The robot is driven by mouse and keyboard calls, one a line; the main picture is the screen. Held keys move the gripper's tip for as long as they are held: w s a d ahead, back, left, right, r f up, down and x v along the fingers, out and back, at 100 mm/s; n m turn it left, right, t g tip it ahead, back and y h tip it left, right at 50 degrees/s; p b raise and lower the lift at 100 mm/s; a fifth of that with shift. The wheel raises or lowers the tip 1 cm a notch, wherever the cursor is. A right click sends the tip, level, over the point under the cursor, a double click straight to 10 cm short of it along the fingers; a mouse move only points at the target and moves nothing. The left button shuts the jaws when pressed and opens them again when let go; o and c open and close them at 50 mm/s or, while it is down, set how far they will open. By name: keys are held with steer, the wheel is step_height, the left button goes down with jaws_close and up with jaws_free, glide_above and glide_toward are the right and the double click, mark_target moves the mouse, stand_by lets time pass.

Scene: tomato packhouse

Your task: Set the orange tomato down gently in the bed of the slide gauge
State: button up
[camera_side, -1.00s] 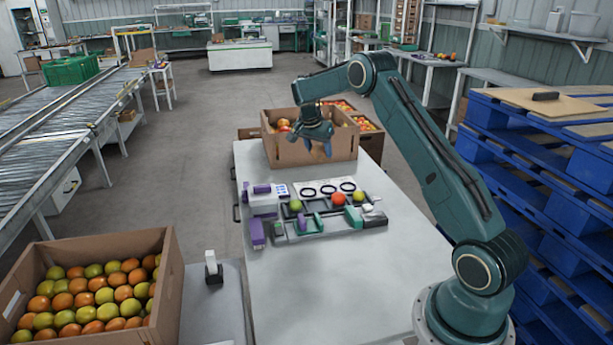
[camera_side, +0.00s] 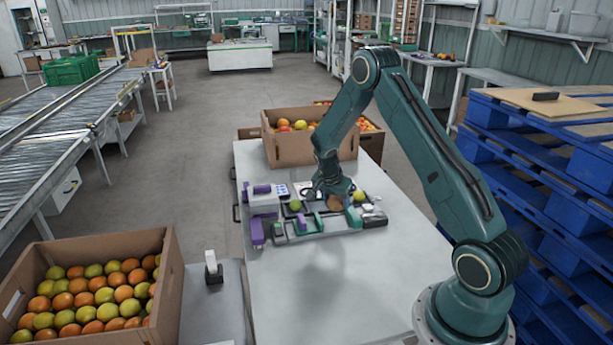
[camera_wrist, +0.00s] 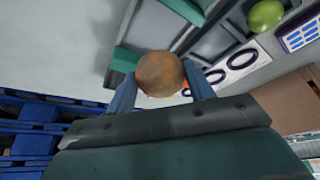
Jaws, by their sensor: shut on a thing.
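My gripper (camera_side: 332,198) is low over the table, shut on the orange tomato (camera_wrist: 160,74), which looks dull brownish orange. The tomato sits between the two blue fingers in the wrist view and shows below the gripper in the side view (camera_side: 335,203). The slide gauge (camera_side: 310,226) lies on the table just in front of it, with purple and green blocks along a dark body. A green block (camera_wrist: 125,60) shows left of the tomato in the wrist view. I cannot tell whether the tomato touches anything below it.
A green tomato (camera_side: 295,205) and a yellow-green tomato (camera_side: 359,196) sit in the dark rack, left and right of my gripper. A white card with black rings (camera_wrist: 243,58) lies behind. A cardboard box (camera_side: 290,150) stands at the back. The table's front is clear.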

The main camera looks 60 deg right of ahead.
steer(key=shift+s+a+f, duration=0.15)
steer(key=shift+f, duration=0.05)
steer(key=shift+f, duration=0.1)
steer(key=shift+f, duration=1.75)
steer(key=shift+f, duration=0.6)
steer(key=o, duration=0.8)
steer(key=c, duration=0.3)
steer(key=shift+r, duration=3.5)
